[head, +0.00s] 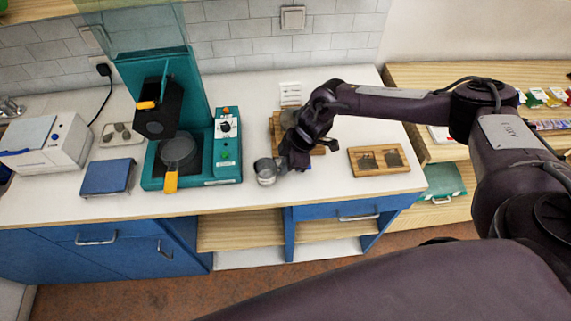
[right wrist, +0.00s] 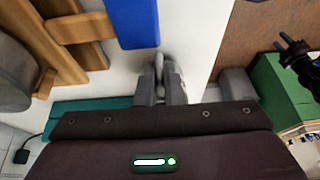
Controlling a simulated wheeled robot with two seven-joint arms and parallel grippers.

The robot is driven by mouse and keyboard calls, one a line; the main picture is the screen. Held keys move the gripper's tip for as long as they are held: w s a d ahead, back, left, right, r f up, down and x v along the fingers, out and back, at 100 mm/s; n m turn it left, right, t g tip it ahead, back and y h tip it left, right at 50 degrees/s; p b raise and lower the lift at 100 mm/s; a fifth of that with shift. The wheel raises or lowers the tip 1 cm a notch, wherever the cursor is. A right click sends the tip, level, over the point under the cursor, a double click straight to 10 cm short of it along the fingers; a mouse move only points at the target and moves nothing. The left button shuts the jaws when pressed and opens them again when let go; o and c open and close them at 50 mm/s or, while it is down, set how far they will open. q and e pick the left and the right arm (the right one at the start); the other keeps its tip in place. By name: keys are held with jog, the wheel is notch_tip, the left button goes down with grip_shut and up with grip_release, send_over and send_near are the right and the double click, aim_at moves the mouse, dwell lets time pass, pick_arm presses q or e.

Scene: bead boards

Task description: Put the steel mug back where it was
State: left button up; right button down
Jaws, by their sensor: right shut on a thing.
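The steel mug (head: 266,172) is a small grey cup near the counter's front edge, right of the teal machine. Its open top faces up. My right gripper (head: 284,164) is at the mug's right side and shut on it. The arm hides part of that side. I cannot tell whether the mug's base touches the counter. In the right wrist view the fingertips (right wrist: 165,78) are close together over the white counter, and the grip on the mug is not clear there. My left gripper is not seen in the head view.
The teal machine (head: 227,150) stands left of the mug. A wooden stand (head: 276,128) with a grey round vessel is behind my gripper. A wooden board with two dark pads (head: 378,160) lies to the right. A blue scale-like box (head: 107,177) is at left. Counter (head: 330,180) is clear between gripper and board.

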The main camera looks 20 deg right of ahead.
jog(key=shift+f, duration=0.4)
jog(key=shift+f, duration=0.1)
jog(key=c, duration=1.5)
grip_release()
jog(key=shift+c, duration=0.2)
